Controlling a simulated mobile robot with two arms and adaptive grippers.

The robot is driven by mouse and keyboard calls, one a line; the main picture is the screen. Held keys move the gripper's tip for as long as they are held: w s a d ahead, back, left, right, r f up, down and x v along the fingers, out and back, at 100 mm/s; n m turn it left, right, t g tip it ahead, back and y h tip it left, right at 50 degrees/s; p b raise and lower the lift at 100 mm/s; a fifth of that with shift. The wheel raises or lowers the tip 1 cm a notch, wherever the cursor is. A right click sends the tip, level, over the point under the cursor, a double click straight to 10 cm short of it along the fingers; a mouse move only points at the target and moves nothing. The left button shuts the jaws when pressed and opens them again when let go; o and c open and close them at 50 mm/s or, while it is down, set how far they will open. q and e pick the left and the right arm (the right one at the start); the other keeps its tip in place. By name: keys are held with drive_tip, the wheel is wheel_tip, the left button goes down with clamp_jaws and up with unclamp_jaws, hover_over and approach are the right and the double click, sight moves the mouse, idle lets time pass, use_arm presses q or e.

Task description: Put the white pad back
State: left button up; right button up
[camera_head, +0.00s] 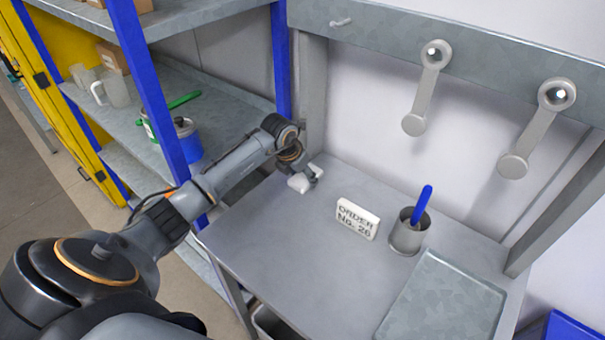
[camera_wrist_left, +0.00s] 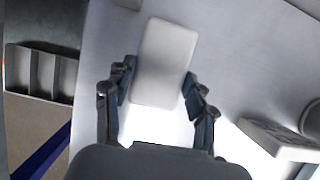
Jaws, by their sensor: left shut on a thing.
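The white pad (camera_head: 299,184) is a small rounded block at the far left corner of the grey workbench. It also shows in the left wrist view (camera_wrist_left: 165,62), between the two fingers. My left gripper (camera_head: 312,174) is shut on the white pad, one finger along each long side. I cannot tell whether the pad touches the bench top or is just above it. My right gripper is not in view.
The workbench (camera_head: 290,240) is clear in front. An order sign (camera_head: 357,218), a metal cup (camera_head: 407,238) with a blue-handled tool and a flat tray (camera_head: 443,305) stand to the right. Two grey paddles (camera_head: 428,88) hang above. A blue-post shelf (camera_head: 225,115) is at left.

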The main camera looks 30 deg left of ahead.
use_arm(q)
drive_tip(key=shift+f, duration=0.25)
drive_tip(key=o, duration=1.1)
drive_tip(key=shift+r, duration=0.1)
drive_tip(key=shift+r, duration=0.25)
drive_tip(key=shift+s+r, duration=0.1)
drive_tip(key=shift+r, duration=0.15)
drive_tip(key=b+v, duration=0.2)
drive_tip(key=v, duration=0.9)
drive_tip(key=shift+r, duration=0.2)
